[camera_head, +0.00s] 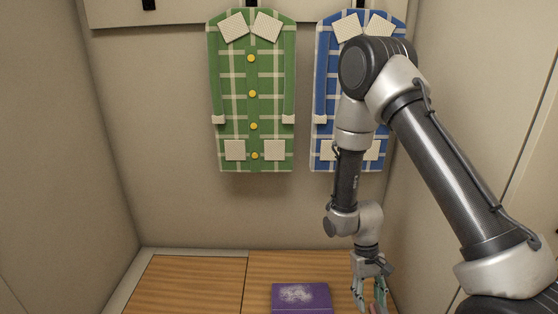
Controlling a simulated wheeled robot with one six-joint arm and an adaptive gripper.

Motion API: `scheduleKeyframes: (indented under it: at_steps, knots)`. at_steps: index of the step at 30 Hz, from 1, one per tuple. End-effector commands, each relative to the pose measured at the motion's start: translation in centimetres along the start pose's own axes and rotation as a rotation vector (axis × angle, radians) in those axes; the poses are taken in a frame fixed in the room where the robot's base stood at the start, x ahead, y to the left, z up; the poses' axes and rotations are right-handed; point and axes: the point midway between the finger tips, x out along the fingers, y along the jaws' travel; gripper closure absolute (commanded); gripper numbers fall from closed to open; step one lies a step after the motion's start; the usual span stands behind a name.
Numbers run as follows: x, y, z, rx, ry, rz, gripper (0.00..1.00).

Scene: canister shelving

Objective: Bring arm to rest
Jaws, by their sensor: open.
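My arm comes in from the lower right of the head view, bends at the top and hangs down. My gripper (371,303) points downward near the bottom edge of the picture. It is open, and I see nothing held between its fingers. Its tips are close to the bottom edge of the view. A purple box (301,296) with a pale pattern on top lies to the left of my gripper, with a gap between them.
A wooden surface (195,283) spans the bottom, clear on its left. A green plaid shirt-shaped panel (251,110) and a blue one (322,100), partly hidden by my arm, hang on the back wall. Side walls stand close left and right.

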Motion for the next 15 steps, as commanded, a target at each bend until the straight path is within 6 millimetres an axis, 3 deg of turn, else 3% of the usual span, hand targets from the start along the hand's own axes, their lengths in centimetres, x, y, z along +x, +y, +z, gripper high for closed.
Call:
scheduleKeyframes:
  at_steps: [8, 15]
  knots:
    - [-8.8, 2.1, 3.9, -0.031, -0.007, -0.015, 0.55]
    - [-18.8, 5.2, 10.0, -0.028, 0.074, -0.048, 0.55]
